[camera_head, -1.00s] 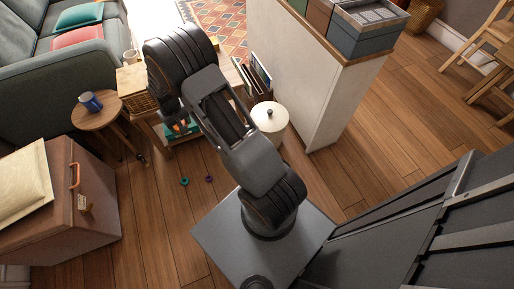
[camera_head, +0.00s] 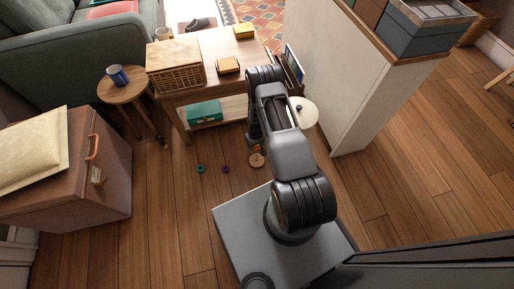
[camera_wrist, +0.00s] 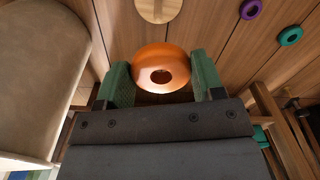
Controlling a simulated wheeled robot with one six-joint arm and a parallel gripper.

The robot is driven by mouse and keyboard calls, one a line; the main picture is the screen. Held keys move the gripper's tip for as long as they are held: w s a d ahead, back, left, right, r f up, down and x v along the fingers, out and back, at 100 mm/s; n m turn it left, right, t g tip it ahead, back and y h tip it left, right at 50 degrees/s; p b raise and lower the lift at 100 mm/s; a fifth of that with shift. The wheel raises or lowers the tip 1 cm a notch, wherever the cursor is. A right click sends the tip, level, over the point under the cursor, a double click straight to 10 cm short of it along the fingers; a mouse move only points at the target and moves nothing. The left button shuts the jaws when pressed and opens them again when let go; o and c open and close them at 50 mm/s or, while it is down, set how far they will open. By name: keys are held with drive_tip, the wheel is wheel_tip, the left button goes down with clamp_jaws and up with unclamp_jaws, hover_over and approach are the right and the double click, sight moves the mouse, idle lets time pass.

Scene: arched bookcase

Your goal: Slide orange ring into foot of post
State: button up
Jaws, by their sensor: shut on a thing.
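The orange ring (camera_wrist: 160,58) sits between the two green fingers of my gripper (camera_wrist: 162,78) in the wrist view, its hole showing. My gripper is shut on it and holds it above the floor. A round pale wooden base (camera_wrist: 157,10), which looks like the foot of the post, lies on the floor beyond the ring, cut by the top edge of the wrist view. In the head view the base (camera_head: 257,160) lies just below my gripper. The ring is apart from the base in the wrist view. The post's full height cannot be made out.
A purple ring (camera_head: 225,169) and a teal ring (camera_head: 201,168) lie on the floor left of the base. A wooden table (camera_head: 205,93) with a basket (camera_head: 175,66) is behind.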

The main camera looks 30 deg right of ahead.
sight(257, 155)
drive_tip(key=shift+s+d+f, duration=0.15)
drive_tip(key=shift+s+f, duration=0.2)
drive_tip(key=shift+f, duration=0.35)
drive_tip(key=shift+s, duration=0.1)
drive_tip(key=shift+f+b, duration=2.85)
drive_tip(key=shift+f, duration=0.05)
drive_tip(key=shift+f+b, duration=1.5)
drive_tip(key=shift+b, duration=0.25)
drive_tip(key=shift+f, duration=2.35)
drive_tip(key=o, duration=1)
